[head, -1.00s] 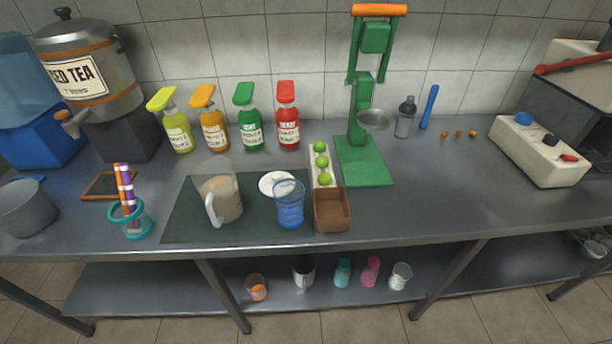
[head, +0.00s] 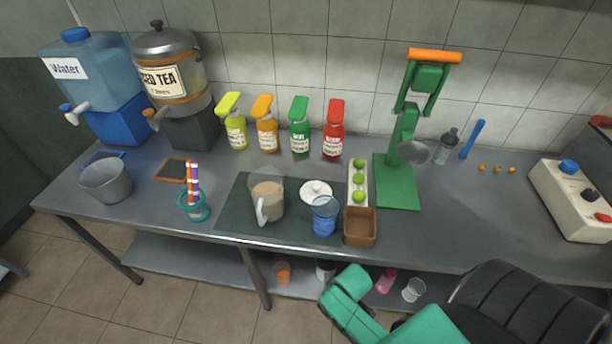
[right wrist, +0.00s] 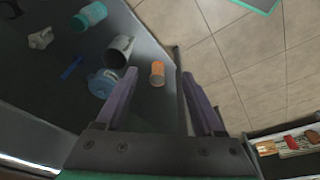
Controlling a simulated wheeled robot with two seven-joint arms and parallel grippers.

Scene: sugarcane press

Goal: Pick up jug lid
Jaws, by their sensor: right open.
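The jug lid (head: 315,190) is a white disc with a small knob. In the head view it lies on the dark mat, right of the jug (head: 267,194) and just behind a blue cup (head: 324,217). The jug is clear, holds a tan drink and has its handle towards the front. My right arm shows at the lower right of the head view, below the counter's front edge, and its fingers do not show there. In the right wrist view my right gripper (right wrist: 160,98) is open and empty, over the lower shelf and floor. My left gripper is not in view.
A brown box (head: 360,227) and a tray of limes (head: 358,172) stand right of the lid. Several syrup bottles (head: 267,133) line the back. The green press (head: 397,185) stands to the right. An orange cup (right wrist: 157,73) is on the lower shelf.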

